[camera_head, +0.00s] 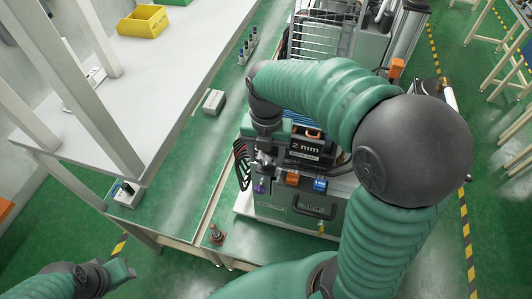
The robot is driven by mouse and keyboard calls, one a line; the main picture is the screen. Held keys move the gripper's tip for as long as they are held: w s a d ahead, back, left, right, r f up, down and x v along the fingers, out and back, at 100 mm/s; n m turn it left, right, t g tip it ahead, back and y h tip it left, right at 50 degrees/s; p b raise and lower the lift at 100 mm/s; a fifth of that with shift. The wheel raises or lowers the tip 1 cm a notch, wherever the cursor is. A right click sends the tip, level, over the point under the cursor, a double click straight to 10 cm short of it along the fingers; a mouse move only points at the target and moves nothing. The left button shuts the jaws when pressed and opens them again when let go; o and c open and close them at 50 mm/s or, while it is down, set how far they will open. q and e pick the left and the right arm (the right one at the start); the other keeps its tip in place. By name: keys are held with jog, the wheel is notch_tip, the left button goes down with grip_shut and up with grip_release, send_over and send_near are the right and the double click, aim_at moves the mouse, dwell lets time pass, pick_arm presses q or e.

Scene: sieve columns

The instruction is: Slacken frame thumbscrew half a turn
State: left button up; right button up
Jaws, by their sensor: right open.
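The sieve machine (300,215) stands at the centre, with a dark "2 mm" label plate (306,150) on its front. My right arm arches over it from the lower right. My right gripper (264,168) points down at the machine's left front corner, left of the label, and is open. A small purple knob (260,187) shows just below its fingers; I cannot tell whether they touch. I cannot tell which part is the frame thumbscrew; my arm hides part of the machine. My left gripper (122,272) is low at the left, away from the machine; its jaws are unclear.
An orange part (292,178) and a blue part (320,185) sit on the machine front. A wire rack (318,38) stands behind. A grey box (214,102) and several small bottles are on the green bench. A yellow bin (142,21) is on the white table.

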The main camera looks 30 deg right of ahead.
aim_at(267, 158)
jog(key=shift+r, duration=0.1)
jog(key=shift+s+r, duration=0.1)
jog(key=shift+r, duration=0.25)
notch_tip(267, 158, up, 16)
jog(key=b, duration=0.1)
jog(key=shift+b, duration=0.35)
jog(key=shift+f, duration=0.15)
